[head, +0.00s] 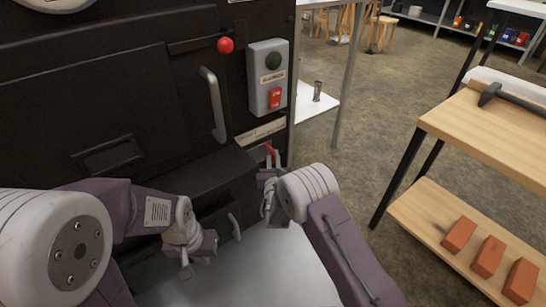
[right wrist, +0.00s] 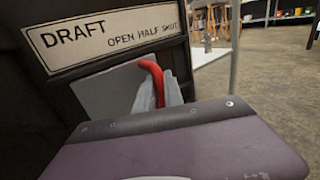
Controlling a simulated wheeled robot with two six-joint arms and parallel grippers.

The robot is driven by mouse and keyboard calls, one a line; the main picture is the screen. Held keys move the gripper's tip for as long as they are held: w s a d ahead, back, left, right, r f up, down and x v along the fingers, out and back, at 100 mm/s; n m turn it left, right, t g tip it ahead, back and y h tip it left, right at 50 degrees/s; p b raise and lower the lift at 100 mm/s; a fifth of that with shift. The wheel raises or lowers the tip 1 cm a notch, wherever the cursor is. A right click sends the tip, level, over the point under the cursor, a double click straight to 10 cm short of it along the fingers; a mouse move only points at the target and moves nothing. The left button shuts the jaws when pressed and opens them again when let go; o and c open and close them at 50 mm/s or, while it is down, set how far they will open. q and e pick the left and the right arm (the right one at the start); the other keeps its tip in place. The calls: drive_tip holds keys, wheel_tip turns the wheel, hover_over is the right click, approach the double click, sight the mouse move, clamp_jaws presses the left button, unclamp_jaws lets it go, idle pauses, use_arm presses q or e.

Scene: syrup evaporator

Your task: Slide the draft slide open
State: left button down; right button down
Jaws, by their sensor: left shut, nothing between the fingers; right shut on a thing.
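The draft slide shows in the right wrist view as a plain grey plate (right wrist: 105,98) with a red hooked handle (right wrist: 154,78) at its right end. The handle also shows in the head view (head: 269,149), low on the black evaporator front. Above the slide is a label (right wrist: 110,35) reading DRAFT, OPEN, HALF, SHUT; the handle is below the HALF and SHUT end. My right gripper (head: 270,168) is shut on the red handle; its grey fingers (right wrist: 173,93) partly hide it. My left gripper (head: 185,268) is shut and empty, low in front of the evaporator.
A black box with a handle (head: 233,226) juts out beside my right gripper. Above are a vertical door handle (head: 213,104), a red knob (head: 225,45) and a switch box (head: 268,78). A wooden bench (head: 490,135) with bricks below stands right; floor between is clear.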

drive_tip(key=shift+f, duration=0.1)
drive_tip(key=shift+s+a+p, duration=0.3)
drive_tip(key=shift+s+a, duration=0.2)
drive_tip(key=shift+a, duration=0.15)
drive_tip(key=c, duration=1.7)
unclamp_jaws()
drive_tip(key=shift+a, duration=0.1)
